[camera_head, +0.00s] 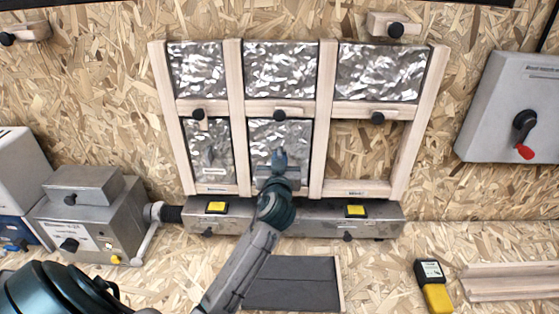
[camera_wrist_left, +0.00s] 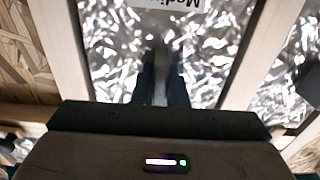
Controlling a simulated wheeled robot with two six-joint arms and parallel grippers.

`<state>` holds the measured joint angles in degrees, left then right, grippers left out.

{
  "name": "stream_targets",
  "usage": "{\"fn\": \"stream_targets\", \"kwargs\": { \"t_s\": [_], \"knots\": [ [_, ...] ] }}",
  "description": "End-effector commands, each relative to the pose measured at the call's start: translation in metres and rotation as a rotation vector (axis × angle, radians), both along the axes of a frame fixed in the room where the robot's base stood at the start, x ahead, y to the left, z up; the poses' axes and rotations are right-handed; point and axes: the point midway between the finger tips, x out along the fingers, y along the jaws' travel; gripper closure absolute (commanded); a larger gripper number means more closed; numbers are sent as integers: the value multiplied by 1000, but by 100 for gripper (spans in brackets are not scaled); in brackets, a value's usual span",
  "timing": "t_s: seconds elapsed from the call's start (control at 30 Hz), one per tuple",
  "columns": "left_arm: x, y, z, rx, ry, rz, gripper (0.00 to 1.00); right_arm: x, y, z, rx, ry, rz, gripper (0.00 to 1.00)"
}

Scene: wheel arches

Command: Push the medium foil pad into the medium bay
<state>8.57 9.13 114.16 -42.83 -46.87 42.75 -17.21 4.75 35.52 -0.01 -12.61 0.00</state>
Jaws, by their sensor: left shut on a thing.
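The medium foil pad (camera_head: 259,133) is a silvery crinkled sheet at the lower middle opening of the wooden frame (camera_head: 320,150). It lines up between the two studs; I cannot tell how deep it sits. My left gripper (camera_head: 279,158) is in front of the pad, shut on it around its middle, hiding whatever part is held. In the left wrist view the fingers (camera_wrist_left: 160,88) reach the foil (camera_wrist_left: 110,55), below a white label (camera_wrist_left: 175,4) whose visible letters begin "Medi". Wooden studs (camera_wrist_left: 268,50) flank the pad there. My right gripper is not in view.
Foil pads fill the upper openings (camera_head: 280,70) and the lower left one (camera_head: 211,140). The lower right opening (camera_head: 362,150) shows bare board. A grey metal box (camera_head: 325,220) with yellow labels runs below the frame. A dark panel (camera_head: 292,285) lies in front.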

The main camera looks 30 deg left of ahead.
Motion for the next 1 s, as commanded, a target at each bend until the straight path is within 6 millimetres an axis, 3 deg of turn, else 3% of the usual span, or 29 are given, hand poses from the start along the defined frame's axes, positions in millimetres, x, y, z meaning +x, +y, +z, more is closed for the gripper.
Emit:
{"fn": "stream_targets", "kwargs": {
  "t_s": [0.5, 0.53, 0.63, 1.0],
  "knots": [
    [5, 3, 0, 0, -1, 0, 100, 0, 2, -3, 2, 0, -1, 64],
    [5, 3, 0, 0, -1, -1, 84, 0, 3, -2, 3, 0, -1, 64],
    [5, 2, 0, 0, -1, -1, 64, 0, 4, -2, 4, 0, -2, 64],
    [1, 0, -2, -2, -1, -1, 62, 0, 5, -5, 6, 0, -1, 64]
  ]
}}
